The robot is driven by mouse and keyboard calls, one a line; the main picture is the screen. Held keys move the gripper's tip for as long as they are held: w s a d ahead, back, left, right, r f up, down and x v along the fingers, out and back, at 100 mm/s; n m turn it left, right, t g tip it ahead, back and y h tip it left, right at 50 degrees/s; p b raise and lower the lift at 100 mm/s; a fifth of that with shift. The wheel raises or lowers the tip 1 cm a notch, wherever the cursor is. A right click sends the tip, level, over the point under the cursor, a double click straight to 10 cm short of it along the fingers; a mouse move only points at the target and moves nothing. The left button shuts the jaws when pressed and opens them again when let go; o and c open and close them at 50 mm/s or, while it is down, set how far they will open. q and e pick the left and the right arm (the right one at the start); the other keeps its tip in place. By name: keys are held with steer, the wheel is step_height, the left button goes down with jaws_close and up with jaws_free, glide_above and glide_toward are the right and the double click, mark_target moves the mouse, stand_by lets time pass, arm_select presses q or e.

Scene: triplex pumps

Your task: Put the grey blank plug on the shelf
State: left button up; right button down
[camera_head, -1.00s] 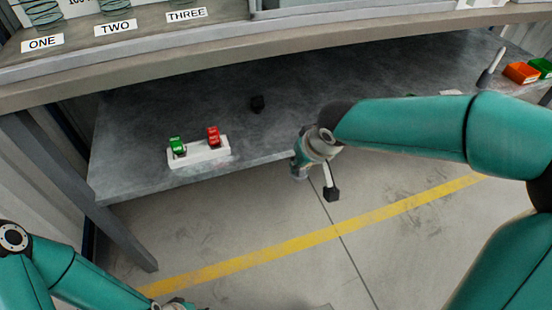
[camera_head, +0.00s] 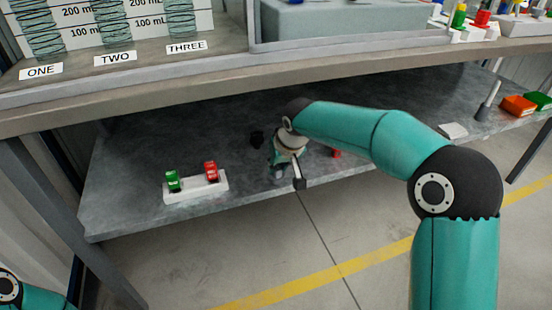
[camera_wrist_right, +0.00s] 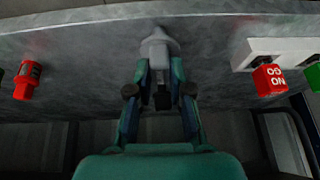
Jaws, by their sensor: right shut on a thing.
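The grey blank plug (camera_wrist_right: 156,46) shows in the right wrist view as a pale grey piece with a pointed end, between the fingertips. My right gripper (camera_wrist_right: 158,82) is shut on it. In the head view my right gripper (camera_head: 279,168) is over the front part of the dark grey lower shelf (camera_head: 125,190), and the plug is hard to make out. The shelf surface (camera_wrist_right: 90,65) lies behind the plug in the wrist view. I cannot tell whether the plug touches it. My left gripper is out of view; only part of my left arm shows.
A white block (camera_head: 195,188) with a green and a red piece stands left of the right gripper. A small black object (camera_head: 257,138) lies behind it, and a red piece (camera_head: 336,153) to its right. The bench edge (camera_head: 330,64) overhangs the shelf.

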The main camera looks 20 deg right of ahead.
steer(key=w, duration=0.3)
steer(key=shift+w+a, duration=0.2)
steer(key=shift+a, duration=0.05)
steer(key=shift+w+f, duration=0.15)
steer(key=shift+w, duration=0.2)
steer(key=shift+s+f+b, duration=0.15)
steer(key=shift+f+b, duration=0.1)
steer(key=shift+b, duration=0.35)
steer(key=shift+r, duration=0.1)
steer(key=c, duration=1.1)
jaws_free()
steer(key=shift+o, duration=0.2)
